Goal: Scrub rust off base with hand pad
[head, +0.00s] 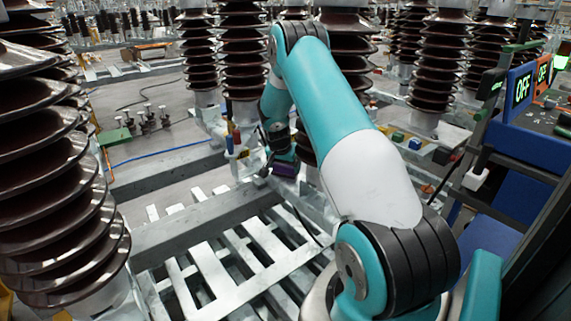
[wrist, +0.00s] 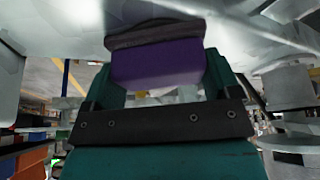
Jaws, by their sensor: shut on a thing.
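The hand pad (wrist: 155,66) is a purple block with a dark grey scrubbing layer. In the wrist view it sits between the teal fingers of my gripper (wrist: 160,78), which is shut on it. The dark layer faces a pale grey metal surface (wrist: 60,30), which looks like part of the base. I cannot tell whether they touch. In the head view the purple pad (head: 286,169) shows small below my gripper (head: 281,158), beside the middle isolator column. My arm hides part of that column's base. I cannot make out rust clearly.
Tall brown ribbed isolators (head: 45,160) stand at left and along the back. A slatted metal frame (head: 215,270) lies in front. Colored-handled tools (head: 233,140) stand left of my gripper. Open floor shows at left.

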